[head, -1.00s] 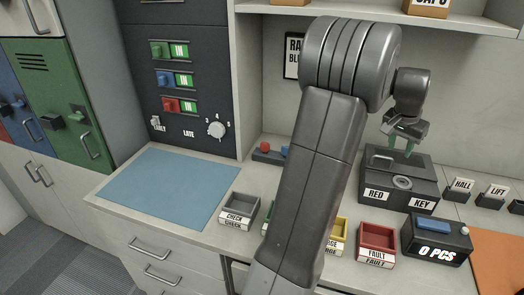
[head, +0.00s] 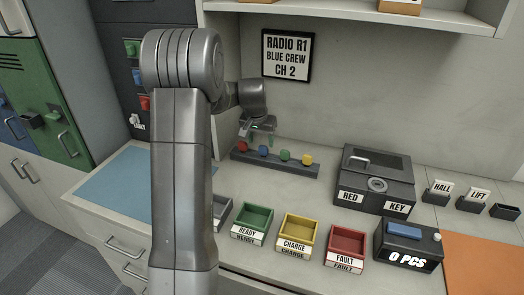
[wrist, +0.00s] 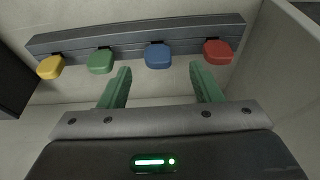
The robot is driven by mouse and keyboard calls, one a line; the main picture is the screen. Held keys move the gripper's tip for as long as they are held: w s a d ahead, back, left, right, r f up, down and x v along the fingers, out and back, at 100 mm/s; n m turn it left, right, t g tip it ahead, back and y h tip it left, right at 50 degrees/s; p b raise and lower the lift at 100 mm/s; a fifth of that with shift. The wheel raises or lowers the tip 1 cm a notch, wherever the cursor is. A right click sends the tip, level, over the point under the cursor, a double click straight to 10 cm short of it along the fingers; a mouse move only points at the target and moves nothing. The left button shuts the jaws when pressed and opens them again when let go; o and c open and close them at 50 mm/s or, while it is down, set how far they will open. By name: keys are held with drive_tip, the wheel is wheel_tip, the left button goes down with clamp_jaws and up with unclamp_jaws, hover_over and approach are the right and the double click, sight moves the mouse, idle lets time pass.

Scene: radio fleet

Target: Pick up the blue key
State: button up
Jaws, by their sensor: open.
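The blue key (wrist: 158,55) sits on a dark rack (wrist: 140,36) between a green key (wrist: 100,61) and a red key (wrist: 217,52). In the head view the blue key (head: 263,151) is just below my gripper (head: 261,140). My gripper is open and empty, with green fingers. In the wrist view my gripper (wrist: 160,70) has its fingertips to either side of the blue key's line, just short of it. I see no contact with the key.
A yellow key (wrist: 50,67) is at the rack's end. A dark box labelled RED KEY (head: 375,180) stands to the right. Labelled trays, including a green one (head: 251,220), stand in front. A wall sign (head: 287,56) hangs behind.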

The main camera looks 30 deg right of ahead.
sight(263, 147)
drive_tip(key=shift+p+x, duration=0.9)
drive_tip(key=shift+x, duration=1.65)
drive_tip(key=shift+s+d, duration=0.15)
drive_tip(key=shift+d, duration=0.05)
drive_tip(key=c, duration=1.1)
